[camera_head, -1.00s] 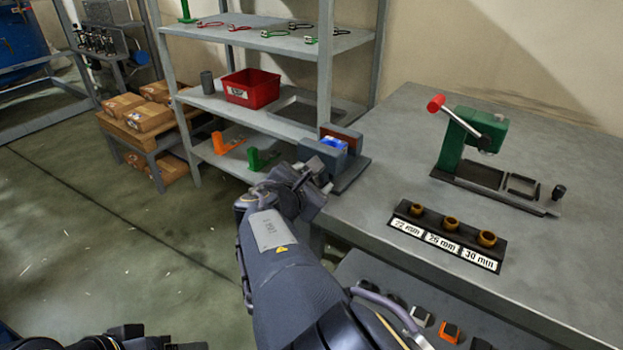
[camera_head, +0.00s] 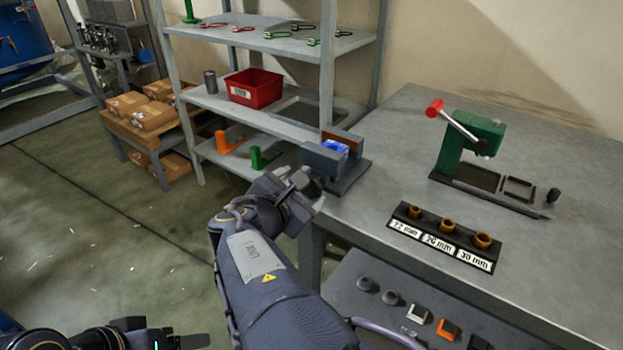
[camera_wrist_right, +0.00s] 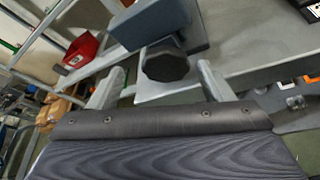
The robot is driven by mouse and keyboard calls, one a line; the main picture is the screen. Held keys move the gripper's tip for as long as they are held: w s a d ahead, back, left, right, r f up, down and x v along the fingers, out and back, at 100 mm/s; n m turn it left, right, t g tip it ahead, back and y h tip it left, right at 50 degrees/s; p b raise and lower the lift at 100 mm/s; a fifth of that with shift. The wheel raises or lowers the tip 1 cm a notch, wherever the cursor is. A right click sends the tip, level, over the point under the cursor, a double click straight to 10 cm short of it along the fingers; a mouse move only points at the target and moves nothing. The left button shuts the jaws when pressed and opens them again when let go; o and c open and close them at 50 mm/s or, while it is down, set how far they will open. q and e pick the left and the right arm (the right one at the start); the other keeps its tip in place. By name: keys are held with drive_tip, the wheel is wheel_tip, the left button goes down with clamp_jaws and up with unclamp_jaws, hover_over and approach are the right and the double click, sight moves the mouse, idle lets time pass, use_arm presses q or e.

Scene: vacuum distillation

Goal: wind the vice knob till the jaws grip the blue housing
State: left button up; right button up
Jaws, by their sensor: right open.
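The grey vice (camera_head: 321,163) sits at the left corner of the workbench. The blue housing (camera_head: 335,147) is between its jaws; whether both jaws touch it I cannot tell. In the right wrist view the dark, faceted vice knob (camera_wrist_right: 166,66) lies ahead of the vice's grey-blue body (camera_wrist_right: 150,22). My right gripper (camera_head: 300,188) is at the vice's near left side. It is open, and in the wrist view its two fingers (camera_wrist_right: 158,84) stand on either side of the knob with visible gaps. My left gripper (camera_head: 165,338) is low at the bottom left, partly cut off, away from the vice.
A green press (camera_head: 470,150) with a red-tipped lever stands on the workbench (camera_head: 400,130). A labelled rack (camera_head: 443,238) of brass rings lies nearer. Shelving (camera_head: 250,110) with a red bin (camera_head: 254,87) is behind the vice. A lower shelf (camera_head: 350,300) holds several small parts.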

drive_tip(key=shift+p+v, duration=0.7)
drive_tip(key=shift+v, duration=0.5)
drive_tip(key=shift+f, duration=0.1)
